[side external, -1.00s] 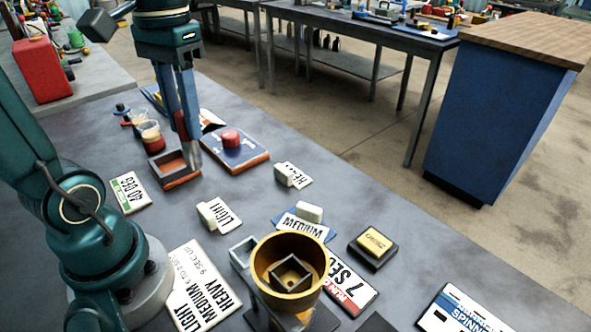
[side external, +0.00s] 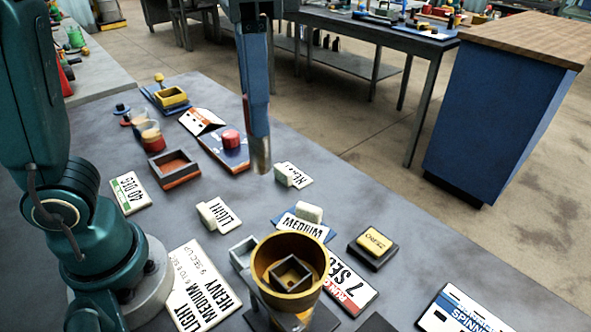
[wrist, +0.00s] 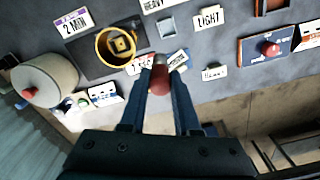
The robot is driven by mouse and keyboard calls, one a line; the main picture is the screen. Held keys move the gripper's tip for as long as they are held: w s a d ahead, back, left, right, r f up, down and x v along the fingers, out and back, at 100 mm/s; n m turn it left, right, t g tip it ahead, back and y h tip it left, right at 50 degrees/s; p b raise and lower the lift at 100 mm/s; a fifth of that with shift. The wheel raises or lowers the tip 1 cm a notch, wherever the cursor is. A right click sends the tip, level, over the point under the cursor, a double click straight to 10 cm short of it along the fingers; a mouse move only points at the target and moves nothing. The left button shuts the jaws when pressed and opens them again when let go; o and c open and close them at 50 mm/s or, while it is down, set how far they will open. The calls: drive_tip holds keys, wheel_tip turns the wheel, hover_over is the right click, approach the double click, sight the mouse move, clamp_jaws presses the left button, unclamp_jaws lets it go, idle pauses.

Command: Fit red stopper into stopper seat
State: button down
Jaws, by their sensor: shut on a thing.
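My gripper (wrist: 160,90) is shut on the red stopper (wrist: 160,78), a red piece with a grey tip between the fingers in the wrist view. A brass cup (side external: 262,270) stands at front centre, with a square socket (side external: 291,271) inside that looks like the stopper seat. It also shows in the wrist view (wrist: 103,46). The stopper is well apart from it.
Label cards and pale blocks lie between, including LIGHT (side external: 225,216) and MEDIUM (side external: 302,229). A yellow block (side external: 374,241) lies right of the cup.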

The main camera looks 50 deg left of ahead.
drive_tip(key=shift+s+d+f, duration=0.5)
drive_tip(key=shift+d+f, duration=0.95)
drive_tip(key=shift+f, duration=0.15)
drive_tip(key=shift+s+d+f, duration=0.55)
drive_tip(key=shift+d+f, duration=0.9)
drive_tip(key=shift+f, duration=0.15)
drive_tip(key=shift+s+d+f, duration=0.5)
drive_tip(key=shift+d+f, duration=0.95)
drive_tip(key=shift+f, duration=0.15)
drive_tip(key=shift+f, duration=0.15)
drive_tip(key=c, duration=0.6)
unclamp_jaws()
drive_tip(key=shift+c, duration=0.2)
